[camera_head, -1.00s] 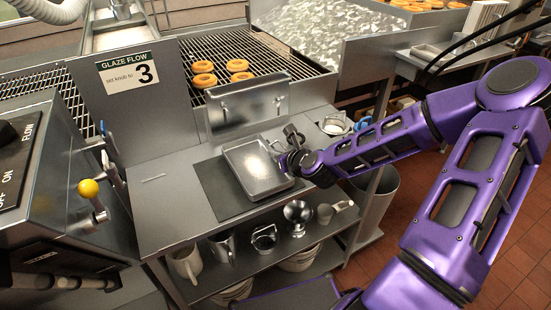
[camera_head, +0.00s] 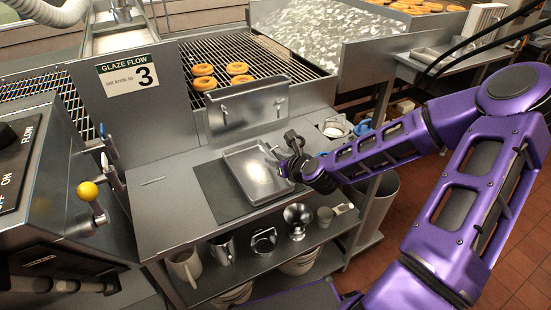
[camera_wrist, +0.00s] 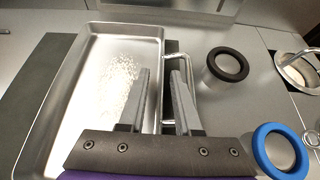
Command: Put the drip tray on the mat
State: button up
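The drip tray (camera_head: 246,158) is a shallow metal pan lying flat over the dark mat (camera_head: 212,190) on the steel counter. In the wrist view the mat (camera_wrist: 45,70) shows along the tray's left side, with a thin dark strip right of the tray (camera_wrist: 70,90). My gripper (camera_head: 280,152) is at the tray's right side. In the wrist view my gripper (camera_wrist: 162,80) is open, its fingers apart near the tray's wire side handle (camera_wrist: 180,57). The left finger is over the tray's right edge and the right finger overlaps the handle. Contact cannot be told.
A black-rimmed cup (camera_wrist: 228,65) and a blue-rimmed cup (camera_wrist: 280,150) stand right of the tray. A metal splash plate (camera_head: 250,110) rises behind it. Pitchers and cups (camera_head: 297,218) fill the shelf below. A yellow-knobbed lever (camera_head: 88,191) is at left.

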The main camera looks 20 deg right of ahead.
jog(key=p+v, duration=0.1)
jog(key=v, duration=0.3)
jog(key=p+v, duration=0.2)
jog(key=v, duration=0.3)
jog(key=shift+r+p, duration=0.3)
jog(key=shift+r, duration=0.1)
jog(key=p+v, duration=0.1)
jog(key=p, duration=0.3)
jog(key=shift+s+d, duration=0.15)
jog(key=shift+s, duration=0.1)
jog(key=shift+s+p, duration=0.4)
jog(key=shift+p, duration=0.55)
jog(key=shift+f, duration=0.1)
